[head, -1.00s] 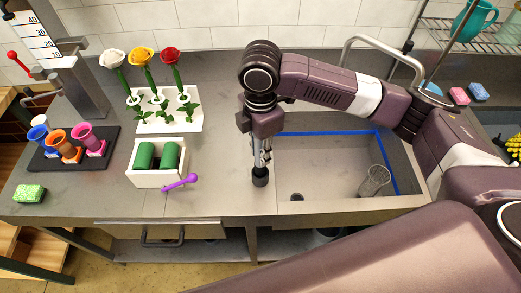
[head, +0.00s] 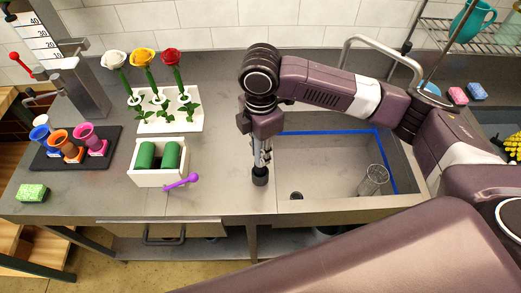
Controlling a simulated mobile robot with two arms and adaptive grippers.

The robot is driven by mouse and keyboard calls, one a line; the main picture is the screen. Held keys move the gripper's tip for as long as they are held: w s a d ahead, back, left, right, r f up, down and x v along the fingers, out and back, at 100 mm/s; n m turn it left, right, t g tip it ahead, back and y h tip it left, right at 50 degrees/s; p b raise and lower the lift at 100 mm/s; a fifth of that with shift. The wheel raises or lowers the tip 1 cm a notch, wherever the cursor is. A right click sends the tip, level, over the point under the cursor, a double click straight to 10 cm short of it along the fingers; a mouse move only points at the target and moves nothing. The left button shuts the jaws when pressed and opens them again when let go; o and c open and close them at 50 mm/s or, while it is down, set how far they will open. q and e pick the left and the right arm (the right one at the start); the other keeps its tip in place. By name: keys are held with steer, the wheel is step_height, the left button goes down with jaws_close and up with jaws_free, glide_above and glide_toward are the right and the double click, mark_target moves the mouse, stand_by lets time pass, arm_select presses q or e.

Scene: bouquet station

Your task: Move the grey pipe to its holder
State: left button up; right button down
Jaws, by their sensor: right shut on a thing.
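My right gripper (head: 261,164) points straight down over the counter strip just left of the sink. It is shut on a short dark grey cylinder (head: 260,178), which looks like the grey pipe. The fingers hide its upper part, and I cannot tell whether its lower end touches the counter. I cannot tell which thing is the pipe's holder. My left gripper is not in view.
A white box (head: 158,179) with green cylinders and a purple scoop (head: 182,182) stand left of the gripper. Behind are roses in a white stand (head: 172,124). A dark rack (head: 105,159) holds coloured cups. The sink (head: 335,165) contains a wire basket (head: 373,180).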

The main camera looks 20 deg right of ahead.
steer(key=shift+f, duration=0.25)
steer(key=shift+f, duration=0.7)
steer(key=shift+f, duration=0.15)
steer(key=shift+f, duration=0.65)
steer(key=c, duration=1.6)
jaws_free()
step_height(320, 180, up, 12)
